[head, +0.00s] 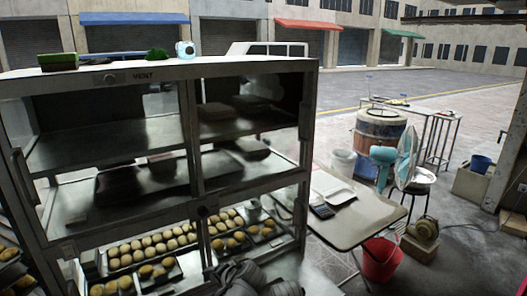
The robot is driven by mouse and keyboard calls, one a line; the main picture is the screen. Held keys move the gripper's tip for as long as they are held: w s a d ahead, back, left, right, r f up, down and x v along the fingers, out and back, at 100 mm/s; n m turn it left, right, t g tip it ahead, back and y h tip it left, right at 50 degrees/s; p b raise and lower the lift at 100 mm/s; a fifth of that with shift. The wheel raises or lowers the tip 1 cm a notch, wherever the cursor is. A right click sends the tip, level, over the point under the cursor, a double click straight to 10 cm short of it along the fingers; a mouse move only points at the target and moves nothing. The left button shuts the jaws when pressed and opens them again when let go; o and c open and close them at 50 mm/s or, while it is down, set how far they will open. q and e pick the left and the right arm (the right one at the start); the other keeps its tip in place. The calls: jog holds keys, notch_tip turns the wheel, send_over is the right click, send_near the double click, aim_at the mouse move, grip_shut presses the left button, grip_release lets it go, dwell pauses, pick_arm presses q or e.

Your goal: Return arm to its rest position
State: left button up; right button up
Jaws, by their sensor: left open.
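My left gripper (222,270) shows as a dark shape at the bottom edge, in front of the lower right part of a glass-fronted metal cabinet (190,135). It is open, and I see nothing held in it. Its fingertips are hard to make out against the dark parts around them. Its arm is mostly cut off by the bottom edge. My right gripper is not in view.
The cabinet's lower shelf holds trays of several round buns (150,250). To the right stand a folding table (365,222), a red bucket (380,262), a teal fan (403,158) and a barrel oven (380,130). Open paving lies beyond.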

pick_arm(q)
jog(key=s+d+f+n+g+h, duration=0.1)
jog(key=s+d+g+h, duration=0.1)
jog(key=s, duration=0.3)
jog(key=s+d+f+g+h+p, duration=0.1)
jog(key=s+d+f+g+h, duration=0.1)
jog(key=s+d, duration=0.3)
jog(key=s+d+f+n+g+h, duration=0.1)
jog(key=s+d+f+g, duration=0.1)
jog(key=s, duration=0.5)
jog(key=shift+d+n+g+h, duration=0.3)
jog(key=shift+d+g+h, duration=0.1)
jog(key=shift+d, duration=0.25)
jog(key=shift+w, duration=0.1)
jog(key=shift+c, duration=0.2)
